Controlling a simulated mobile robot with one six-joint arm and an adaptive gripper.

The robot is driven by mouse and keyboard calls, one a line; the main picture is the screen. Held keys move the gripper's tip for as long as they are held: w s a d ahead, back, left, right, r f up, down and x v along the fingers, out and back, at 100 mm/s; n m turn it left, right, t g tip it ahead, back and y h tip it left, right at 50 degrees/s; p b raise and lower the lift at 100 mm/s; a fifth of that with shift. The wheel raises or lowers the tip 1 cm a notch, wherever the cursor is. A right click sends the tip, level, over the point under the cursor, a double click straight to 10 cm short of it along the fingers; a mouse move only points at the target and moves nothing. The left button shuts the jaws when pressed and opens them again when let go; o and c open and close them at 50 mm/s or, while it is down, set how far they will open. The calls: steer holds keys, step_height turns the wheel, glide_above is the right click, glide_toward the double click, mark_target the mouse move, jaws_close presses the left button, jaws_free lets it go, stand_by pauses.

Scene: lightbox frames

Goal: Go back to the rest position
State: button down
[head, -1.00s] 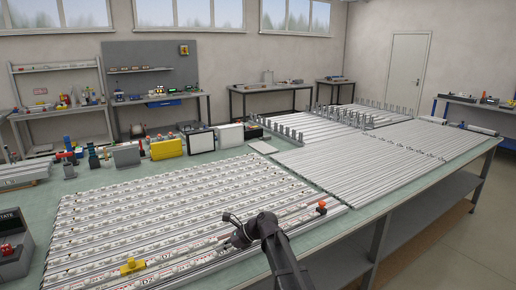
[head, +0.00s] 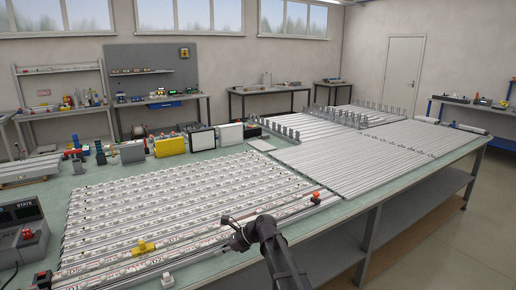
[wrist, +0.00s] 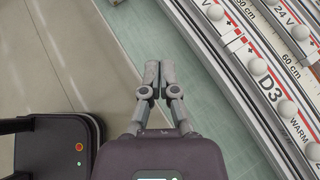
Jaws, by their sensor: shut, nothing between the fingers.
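My gripper (wrist: 157,78) is shut and empty in the wrist view, its two grey fingers together. It hangs over the pale green edge strip of the table (wrist: 140,30), beside the white labelled rails (wrist: 255,65). The rails do not touch the fingers in that view.
A yellow block (head: 146,247) and a red knob (head: 315,198) sit on the front rails. A dark box marked STATE (head: 20,228) stands at the left. Grey profiles (head: 345,160) cover the right table. Floor (head: 445,235) is open at the right.

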steer(key=shift+s, duration=0.2)
steer(key=shift+s+d+r, duration=0.1)
steer(key=shift+s+d, duration=0.05)
steer(key=shift+s, duration=0.2)
steer(key=shift+d+f+n+h, duration=0.3)
steer(key=shift+d, duration=0.15)
steer(key=s+d+f+n+h+p, duration=0.1)
steer(key=s+d+n+h, duration=0.4)
steer(key=d, duration=0.9)
steer(key=s+d+f+n+h+p, duration=0.1)
steer(key=s+d+n+h+p, duration=0.3)
steer(key=s+d+n, duration=0.8)
steer(key=d+h, duration=0.1)
steer(key=d, duration=0.1)
steer(key=shift+s+d+f+h, duration=0.2)
steer(key=shift+d+f+h, duration=0.05)
steer(key=shift+d+h, duration=0.05)
steer(key=shift+a, duration=0.1)
